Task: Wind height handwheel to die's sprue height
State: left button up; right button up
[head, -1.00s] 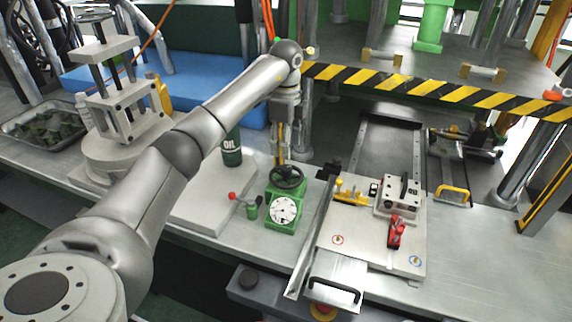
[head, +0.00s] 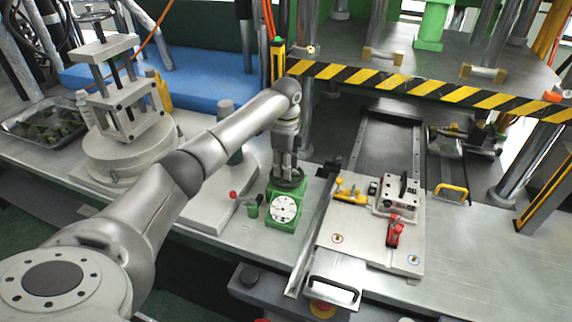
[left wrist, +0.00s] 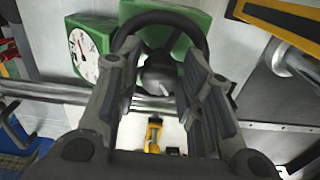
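The black height handwheel (head: 297,181) sits on top of the green box with a white dial (head: 284,208) on the bench. In the left wrist view the handwheel (left wrist: 196,24) fills the top middle, with the dial (left wrist: 84,54) at its left. My left gripper (head: 286,172) points down at the handwheel. In the left wrist view its fingers (left wrist: 160,75) are apart, either side of the wheel's hub; I cannot tell whether they touch the wheel. The die (head: 398,193) rests on the sliding plate right of the dial. My right gripper is not in view.
A red-knobbed lever (head: 234,196) stands just left of the green box. A black-and-yellow striped press edge (head: 430,88) hangs behind.

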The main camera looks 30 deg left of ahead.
pick_arm(q)
jog(key=c, duration=0.5)
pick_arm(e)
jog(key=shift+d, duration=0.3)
pick_arm(q)
jog(key=shift+m, duration=0.5)
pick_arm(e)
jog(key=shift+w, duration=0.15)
